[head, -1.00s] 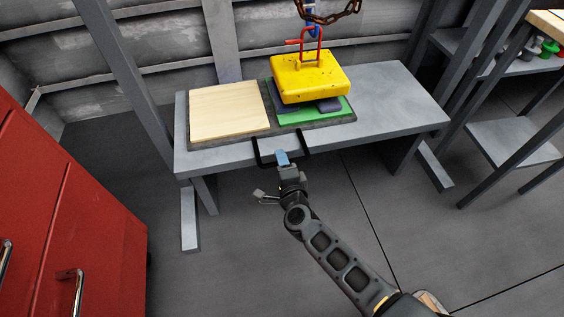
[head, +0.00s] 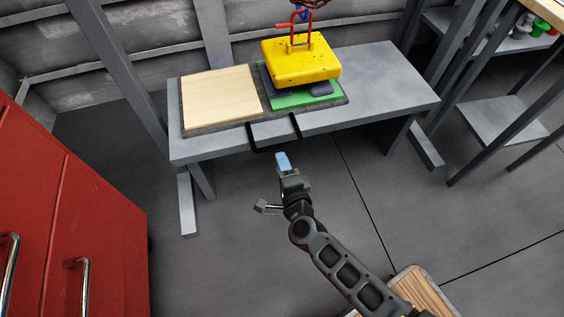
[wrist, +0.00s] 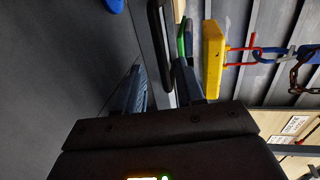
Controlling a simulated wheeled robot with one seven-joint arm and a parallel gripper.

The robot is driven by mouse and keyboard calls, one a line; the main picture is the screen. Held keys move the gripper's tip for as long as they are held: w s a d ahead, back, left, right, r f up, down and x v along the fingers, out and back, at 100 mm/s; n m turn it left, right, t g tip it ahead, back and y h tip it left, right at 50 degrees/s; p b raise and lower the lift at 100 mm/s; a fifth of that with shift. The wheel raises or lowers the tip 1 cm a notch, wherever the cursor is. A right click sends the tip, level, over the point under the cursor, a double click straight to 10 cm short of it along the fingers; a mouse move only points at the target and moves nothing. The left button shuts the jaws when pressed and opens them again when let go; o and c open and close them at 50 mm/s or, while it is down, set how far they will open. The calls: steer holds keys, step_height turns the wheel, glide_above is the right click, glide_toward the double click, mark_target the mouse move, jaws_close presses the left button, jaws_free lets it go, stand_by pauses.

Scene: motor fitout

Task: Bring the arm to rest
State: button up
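My gripper (head: 282,160) is in front of the grey bench, just short of a tray's black handle (head: 274,149) and apart from it. In the wrist view my gripper (wrist: 158,68) has its two blue-grey fingers spread with nothing between them. The dark tray (head: 222,128) lies on the bench with a pale wooden board (head: 220,95) on its left and a green pad (head: 308,100) on its right. A yellow block (head: 300,62) with a red handle is above the green pad, over dark pieces. I cannot tell what bears its weight.
The grey bench (head: 385,95) has bare top at its right. A red cabinet (head: 70,210) stands at the left. A blue hook and chain (wrist: 280,52) are at the red handle. A wooden surface (head: 425,290) is at the lower right. Floor before the bench is clear.

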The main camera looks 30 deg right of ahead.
stand_by(0.3)
steer(key=s+r+n+y, duration=0.1)
steer(key=s+r+n, duration=0.45)
steer(key=s, duration=0.45)
steer(key=s+a+r+n+y, duration=0.1)
steer(key=s+r+n, duration=0.5)
steer(key=s, duration=0.5)
steer(key=s+r+n+y, duration=0.1)
steer(key=s+r+n, duration=0.5)
steer(key=s, duration=0.4)
steer(key=s+r+n+p, duration=0.2)
steer(key=r+p, duration=0.8)
steer(key=r, duration=0.4)
steer(key=s+r+n+y+p, duration=0.1)
steer(key=s+r+p, duration=0.1)
steer(key=r+p, duration=0.8)
step_height(320, 180, up, 6)
steer(key=shift+s+d+f+n, duration=0.2)
steer(key=shift+s+f+n, duration=0.05)
steer(key=shift+n, duration=0.1)
